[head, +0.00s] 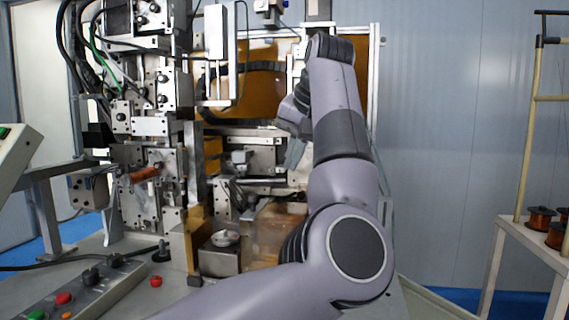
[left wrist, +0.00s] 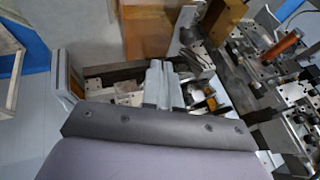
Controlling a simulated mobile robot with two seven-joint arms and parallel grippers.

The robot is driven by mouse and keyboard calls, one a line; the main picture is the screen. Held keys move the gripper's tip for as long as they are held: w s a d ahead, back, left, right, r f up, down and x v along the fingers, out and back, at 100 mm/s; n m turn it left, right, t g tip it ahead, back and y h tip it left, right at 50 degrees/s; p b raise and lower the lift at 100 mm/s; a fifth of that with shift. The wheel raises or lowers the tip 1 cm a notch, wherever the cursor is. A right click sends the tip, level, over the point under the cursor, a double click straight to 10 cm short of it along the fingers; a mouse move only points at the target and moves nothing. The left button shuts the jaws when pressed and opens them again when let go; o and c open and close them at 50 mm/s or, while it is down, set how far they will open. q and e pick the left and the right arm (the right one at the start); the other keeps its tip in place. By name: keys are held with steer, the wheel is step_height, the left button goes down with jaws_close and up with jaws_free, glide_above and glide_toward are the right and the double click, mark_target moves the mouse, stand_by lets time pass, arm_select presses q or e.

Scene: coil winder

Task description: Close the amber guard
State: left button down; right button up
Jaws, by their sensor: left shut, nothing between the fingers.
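The amber guard (head: 262,92) shows in the head view as a large see-through amber panel in a pale metal frame behind the coil winder. My left arm covers part of it, so I cannot tell how far it stands open. Amber sheet (left wrist: 147,28) also shows at the top of the left wrist view. My left gripper (head: 294,153) points down in front of the winder's middle, below the panel's main area. Its fingers also show in the left wrist view (left wrist: 160,84), shut and empty. I cannot tell whether they touch anything. My right gripper is out of view.
The winder's metal blocks and cables (head: 150,110) crowd the left. A button box (head: 75,295) lies at front left, near a small metal cup block (head: 220,255). A white stand with copper spools (head: 541,217) is at far right. Open room lies before the grey wall.

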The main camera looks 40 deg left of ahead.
arm_select(q)
glide_toward(266, 216)
steer(key=w, duration=0.2)
steer(key=w+a+f, duration=0.1)
steer(key=shift+w+a, duration=0.1)
steer(key=a, duration=0.1)
steer(key=s+a+f, duration=0.1)
steer(key=a, duration=0.1)
steer(key=shift+f, duration=0.2)
steer(key=shift+s+a+f, duration=0.1)
steer(key=shift+a, duration=0.3)
steer(key=shift+a, duration=0.1)
